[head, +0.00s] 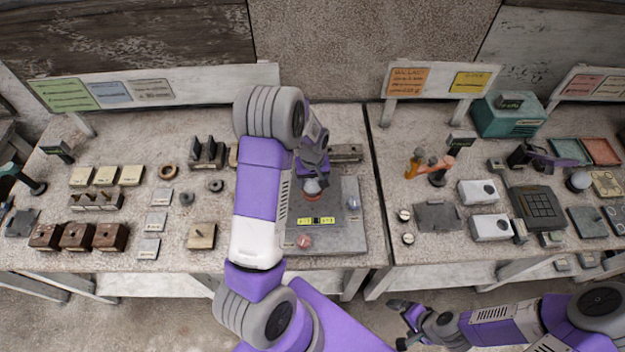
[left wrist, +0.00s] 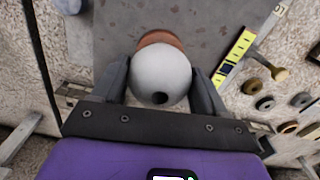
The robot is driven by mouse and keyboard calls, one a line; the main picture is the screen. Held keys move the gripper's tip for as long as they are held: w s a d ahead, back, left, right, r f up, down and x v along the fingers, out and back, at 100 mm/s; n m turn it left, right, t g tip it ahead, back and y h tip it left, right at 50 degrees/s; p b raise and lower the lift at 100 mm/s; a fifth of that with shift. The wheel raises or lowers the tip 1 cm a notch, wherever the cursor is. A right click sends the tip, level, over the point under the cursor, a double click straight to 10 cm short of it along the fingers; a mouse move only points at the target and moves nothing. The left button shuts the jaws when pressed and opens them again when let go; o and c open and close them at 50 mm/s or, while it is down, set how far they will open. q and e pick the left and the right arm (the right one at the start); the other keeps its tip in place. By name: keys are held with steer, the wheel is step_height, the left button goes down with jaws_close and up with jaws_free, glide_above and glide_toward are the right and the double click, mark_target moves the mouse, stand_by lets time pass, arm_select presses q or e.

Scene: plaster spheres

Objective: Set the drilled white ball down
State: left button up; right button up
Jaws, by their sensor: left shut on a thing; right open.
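The drilled white ball (left wrist: 160,70) is between the two fingers of my left gripper (left wrist: 162,85), with its dark hole facing the wrist camera. In the head view the ball (head: 312,187) shows small below my left gripper (head: 314,178), over the grey board (head: 345,240). A reddish-brown ring or cup (left wrist: 161,38) shows partly behind the ball in the left wrist view. The ball hides most of it, and I cannot tell whether they touch. My right gripper (head: 404,322) is open and empty, low in the head view in front of the table.
On the board are a pinkish ball (head: 304,242), a bluish ball (head: 352,204) and a yellow-and-black strip (head: 316,221). Wooden blocks (head: 110,236) and small rings stand left. White boxes (head: 478,192) and a dark keypad device (head: 538,207) stand right. My left arm hides part of the table.

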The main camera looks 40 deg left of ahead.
arm_select(q)
steer(key=shift+f+b, duration=0.8)
steer(key=shift+f, duration=0.15)
steer(key=o, duration=1.2)
step_height(320, 180, up, 4)
steer(key=p, duration=0.3)
stand_by(0.5)
